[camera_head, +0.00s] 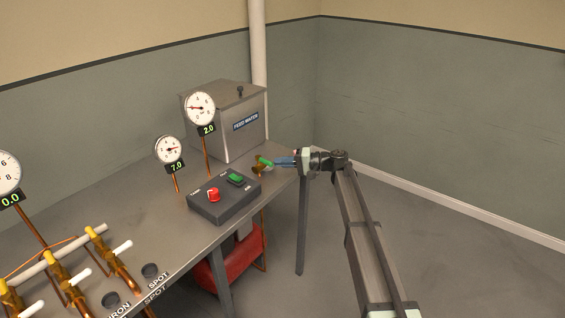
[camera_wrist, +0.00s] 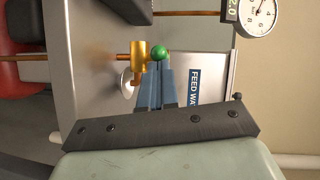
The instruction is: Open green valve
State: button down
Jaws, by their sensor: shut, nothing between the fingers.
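The green valve handle (camera_head: 265,161) sits on a small brass valve body (camera_head: 258,169) at the right end of the bench. In the wrist view the green handle (camera_wrist: 160,53) shows as a round end beside the brass body (camera_wrist: 138,66). My gripper (camera_head: 277,162) reaches in from the right, with its fingers shut and nothing between them. In the wrist view the tips of my gripper (camera_wrist: 157,66) are right at the green handle's end. I cannot tell whether they touch it.
A metal feed water box (camera_head: 226,130) stands behind the valve. A control box (camera_head: 224,198) with a red knob and green switch is to its left. Gauges (camera_head: 200,108) rise on copper pipes. Several brass valves with white handles (camera_head: 82,276) are at the front left.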

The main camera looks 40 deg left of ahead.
jog(key=shift+s+d+m+t+y, duration=0.15)
jog(key=shift+s+m+t+y, duration=0.15)
jog(key=shift+s+m+t, duration=0.25)
jog(key=shift+s+d+m+t+y, duration=0.15)
jog(key=shift+s+m+t+y, duration=0.2)
jog(key=shift+s+t, duration=0.35)
jog(key=shift+s+m+t+y, duration=0.25)
jog(key=shift+s+m+t, duration=0.55)
jog(key=shift+t, duration=0.45)
jog(key=shift+s+a+m+t, duration=0.1)
jog(key=shift+s+m+t, duration=0.15)
jog(key=shift+m+t, duration=0.3)
jog(key=shift+s+m+t, duration=0.25)
jog(key=shift+m+t, duration=0.2)
jog(key=shift+t, duration=0.2)
jog(key=shift+s+a+m+t, duration=0.25)
jog(key=shift+s+m+t, duration=0.2)
jog(key=shift+m+t, duration=0.45)
jog(key=shift+s+a+m+t, duration=0.2)
jog(key=shift+s+m+t, duration=0.3)
jog(key=shift+t, duration=0.7)
jog(key=shift+s+a, duration=1.25)
jog(key=shift+s, duration=0.2)
jog(key=shift+s+a, duration=0.4)
jog(key=shift+a, duration=0.3)
jog(key=shift+s+a, duration=0.4)
jog(key=shift+a, duration=0.4)
